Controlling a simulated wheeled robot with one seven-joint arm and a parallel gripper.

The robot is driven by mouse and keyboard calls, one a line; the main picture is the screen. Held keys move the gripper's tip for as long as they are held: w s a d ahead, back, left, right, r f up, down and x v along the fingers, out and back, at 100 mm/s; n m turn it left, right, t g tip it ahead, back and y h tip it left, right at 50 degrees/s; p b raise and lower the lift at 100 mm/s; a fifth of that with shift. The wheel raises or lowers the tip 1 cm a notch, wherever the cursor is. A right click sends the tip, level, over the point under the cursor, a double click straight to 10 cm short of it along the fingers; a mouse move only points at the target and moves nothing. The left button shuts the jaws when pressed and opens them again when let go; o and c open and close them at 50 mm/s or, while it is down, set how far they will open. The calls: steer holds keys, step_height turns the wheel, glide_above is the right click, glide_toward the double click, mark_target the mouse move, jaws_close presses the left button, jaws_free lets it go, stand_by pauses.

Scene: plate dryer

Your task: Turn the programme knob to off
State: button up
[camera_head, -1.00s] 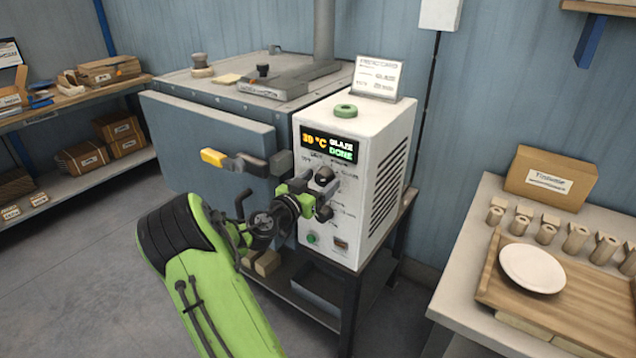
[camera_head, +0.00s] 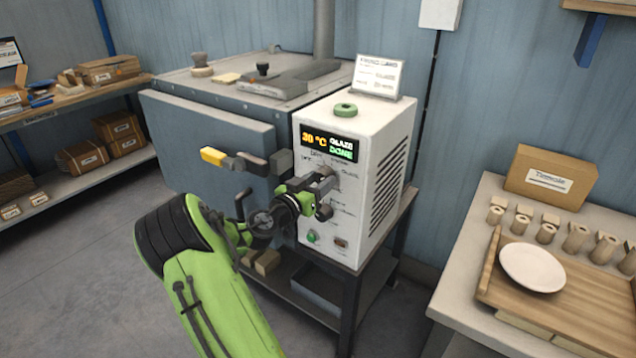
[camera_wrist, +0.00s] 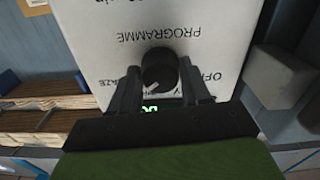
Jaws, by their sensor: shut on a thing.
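The programme knob (camera_wrist: 158,68) is a dark round knob on the white control box (camera_head: 375,125). In the wrist view its white pointer mark slants to the lower left, on the GLAZE side. The OFF label (camera_wrist: 211,78) is to the right of the knob, and the PROGRAMME lettering reads upside down above it. My gripper (camera_wrist: 158,84) is shut on the knob, one dark finger on each side. In the head view my gripper (camera_head: 325,196) is at the front panel and hides most of the knob. The display reads 30 °C, GLAZE, DONE.
A green button (camera_head: 313,237) is low on the panel. A bench at the right holds a wooden tray with a white plate (camera_head: 532,268).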

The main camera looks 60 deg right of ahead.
steer(key=n+p, duration=0.1)
steer(key=n, duration=0.5)
steer(key=n+p, duration=0.2)
steer(key=n, duration=0.3)
steer(key=shift+s+r+n+p, duration=0.1)
steer(key=shift+r+n+p, duration=0.05)
steer(key=shift+n+p, duration=0.2)
steer(key=n+p, duration=0.4)
steer(key=n, duration=0.2)
steer(key=shift+r+p, duration=0.1)
steer(key=shift+p, duration=0.3)
steer(key=shift+n+p, duration=1.9)
steer(key=shift+n, duration=0.45)
steer(key=o, duration=1)
steer(key=shift+o, duration=0.2)
